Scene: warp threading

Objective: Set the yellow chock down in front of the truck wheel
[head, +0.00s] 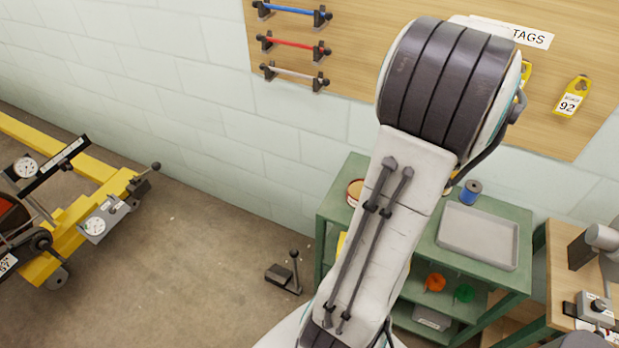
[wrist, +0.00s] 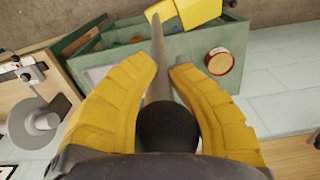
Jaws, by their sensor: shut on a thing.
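My gripper (wrist: 162,62) shows in the wrist view with its two thick yellow fingers closed around a dark grey rod with a round black end nearest the camera. At the rod's far end is a yellow block (wrist: 198,12), which looks like the yellow chock, partly cut off by the top edge. A small yellow patch (head: 342,243) beside my arm in the head view may be the same chock. My arm hides the gripper in the head view.
A green shelf unit (head: 515,283) with a grey tray (head: 478,236) stands behind my arm. A yellow wheeled frame (head: 75,228) with gauges is at left. A small black lever device (head: 286,277) is on the floor. Open floor (head: 170,280) lies between them.

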